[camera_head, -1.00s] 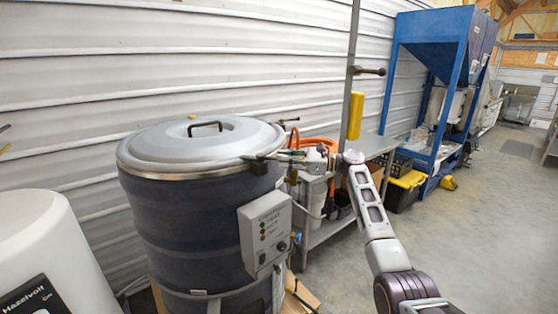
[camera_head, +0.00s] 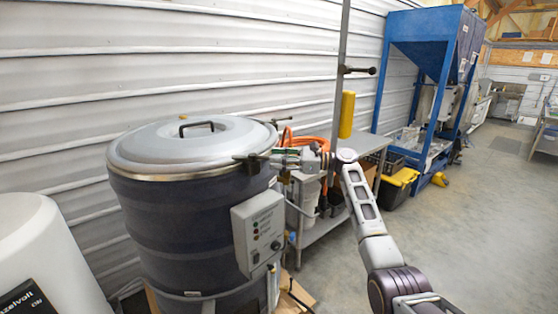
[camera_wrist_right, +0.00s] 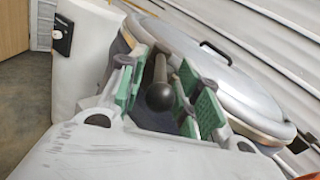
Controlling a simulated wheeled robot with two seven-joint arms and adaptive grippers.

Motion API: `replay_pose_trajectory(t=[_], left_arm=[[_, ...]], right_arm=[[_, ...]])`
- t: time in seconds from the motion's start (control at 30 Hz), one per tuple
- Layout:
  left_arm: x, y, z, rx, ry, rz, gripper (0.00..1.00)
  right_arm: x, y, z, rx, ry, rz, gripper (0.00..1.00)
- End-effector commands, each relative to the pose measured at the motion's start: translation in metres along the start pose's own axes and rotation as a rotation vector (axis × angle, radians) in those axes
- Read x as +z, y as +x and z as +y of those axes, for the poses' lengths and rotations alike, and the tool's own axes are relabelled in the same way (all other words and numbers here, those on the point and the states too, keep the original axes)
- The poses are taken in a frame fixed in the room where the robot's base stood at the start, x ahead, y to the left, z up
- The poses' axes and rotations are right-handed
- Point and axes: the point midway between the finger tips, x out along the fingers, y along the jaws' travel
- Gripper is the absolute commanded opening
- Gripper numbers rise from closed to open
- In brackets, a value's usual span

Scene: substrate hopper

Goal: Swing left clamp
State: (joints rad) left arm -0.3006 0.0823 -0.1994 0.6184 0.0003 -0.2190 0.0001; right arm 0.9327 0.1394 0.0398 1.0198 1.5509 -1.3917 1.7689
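A dark drum (camera_head: 185,235) with a round grey metal lid (camera_head: 205,143) stands left of centre. A dark clamp handle (camera_head: 250,159) sticks out at the rim on the drum's right side. My right gripper (camera_head: 286,158) is at that handle. In the right wrist view a black ball-ended handle (camera_wrist_right: 160,94) lies between the green-padded fingers of my right gripper (camera_wrist_right: 165,98), with gaps on both sides, so the gripper is open around it. A second rod-like handle with a reddish tip (camera_head: 285,120) shows at the rim farther back. My left gripper is out of view.
A grey control box (camera_head: 258,232) is on the drum's front right. A white rounded tank (camera_head: 45,255) stands at the left. The floor at right is clear.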

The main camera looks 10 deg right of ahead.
Motion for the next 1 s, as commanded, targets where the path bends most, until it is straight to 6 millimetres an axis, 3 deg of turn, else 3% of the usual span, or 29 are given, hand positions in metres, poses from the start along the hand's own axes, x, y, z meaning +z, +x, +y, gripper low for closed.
replay_pose_trajectory(t=[0.27,0.8,1.0], left_arm=[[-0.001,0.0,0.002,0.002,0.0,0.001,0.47],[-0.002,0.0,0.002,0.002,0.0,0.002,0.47],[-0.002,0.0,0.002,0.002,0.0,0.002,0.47]], right_arm=[[-0.001,-0.024,-0.001,-0.003,0.0,0.001,0.34],[-0.002,-0.101,-0.001,-0.004,0.002,0.003,0.34],[-0.003,-0.118,-0.001,-0.003,0.003,0.001,0.34]])
